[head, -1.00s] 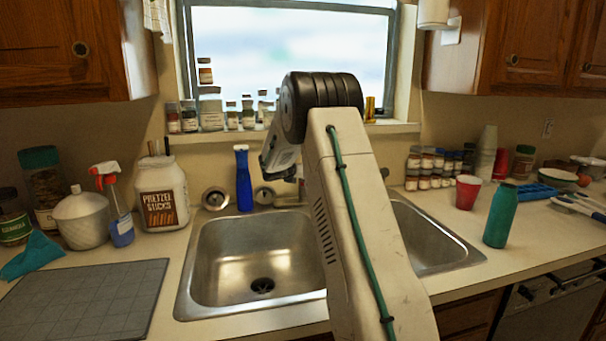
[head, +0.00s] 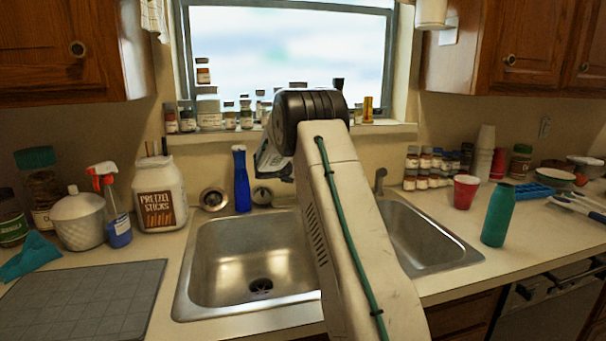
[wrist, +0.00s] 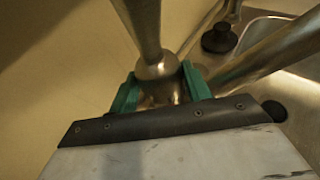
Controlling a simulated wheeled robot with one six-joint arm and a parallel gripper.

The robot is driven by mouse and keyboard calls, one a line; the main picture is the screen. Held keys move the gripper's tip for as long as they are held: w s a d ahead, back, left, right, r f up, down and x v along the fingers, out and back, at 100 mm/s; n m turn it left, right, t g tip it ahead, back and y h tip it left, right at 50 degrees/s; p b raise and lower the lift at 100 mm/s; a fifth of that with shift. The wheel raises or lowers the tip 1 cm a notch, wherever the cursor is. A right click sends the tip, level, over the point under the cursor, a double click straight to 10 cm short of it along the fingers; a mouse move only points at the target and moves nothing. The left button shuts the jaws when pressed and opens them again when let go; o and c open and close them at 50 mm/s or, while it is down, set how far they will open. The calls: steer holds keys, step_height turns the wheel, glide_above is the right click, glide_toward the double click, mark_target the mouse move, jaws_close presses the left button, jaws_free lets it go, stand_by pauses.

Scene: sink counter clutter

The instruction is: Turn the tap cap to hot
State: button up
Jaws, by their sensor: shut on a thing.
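In the wrist view, the metal tap cap (wrist: 158,70) sits between the two green fingers of my gripper (wrist: 160,92). The fingers are shut on it, one on each side. A metal lever (wrist: 140,22) rises from the cap toward the top edge, and the metal spout (wrist: 265,52) runs off to the upper right. In the head view, my arm hides the tap and the fingertips; only part of the pale gripper body (head: 272,160) shows left of my black wrist joint.
The double steel sink (head: 225,250) lies below my arm. A blue bottle (head: 241,180) stands close left of the gripper. Spice jars (head: 425,165), a red cup (head: 465,192) and a green bottle (head: 497,215) stand right. A grey mat (head: 85,300) lies front left.

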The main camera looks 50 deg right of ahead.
steer(key=shift+s+m+g, duration=0.1)
steer(key=shift+m+g, duration=0.4)
steer(key=shift+g, duration=0.1)
steer(key=o, duration=0.7)
steer(key=shift+d, duration=0.1)
steer(key=shift+a+r, duration=0.1)
steer(key=shift+a, duration=0.15)
steer(key=v, duration=0.7)
steer(key=shift+a, duration=0.2)
